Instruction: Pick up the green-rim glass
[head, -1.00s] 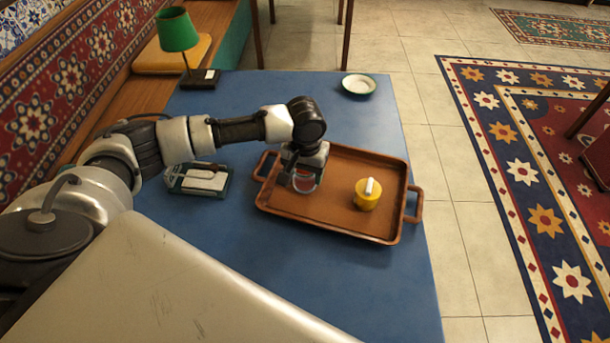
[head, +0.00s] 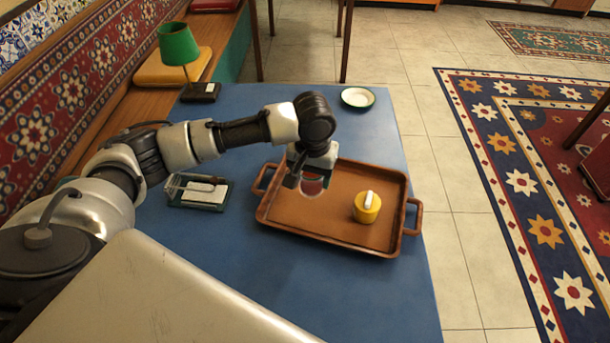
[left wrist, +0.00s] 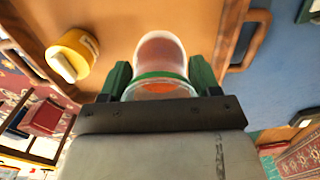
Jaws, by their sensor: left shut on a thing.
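The green-rim glass (left wrist: 160,60) is clear with a reddish tint, and its green rim faces my palm in the left wrist view. My left gripper (left wrist: 160,80) is shut on it, one finger on each side near the rim. In the head view my left gripper (head: 311,172) points down over the left part of the brown tray (head: 330,236). The glass (head: 312,188) shows below the fingers, partly hidden by them, and seems to be a little above the tray floor. My right gripper is not in view.
A yellow pot-like item with a white handle (head: 367,208) stands on the tray's right side. A green-edged holder with a white item (head: 202,193) lies left of the tray. A white dish (head: 357,97) and a green lamp (head: 178,44) are farther back. The blue table front (head: 330,290) is clear.

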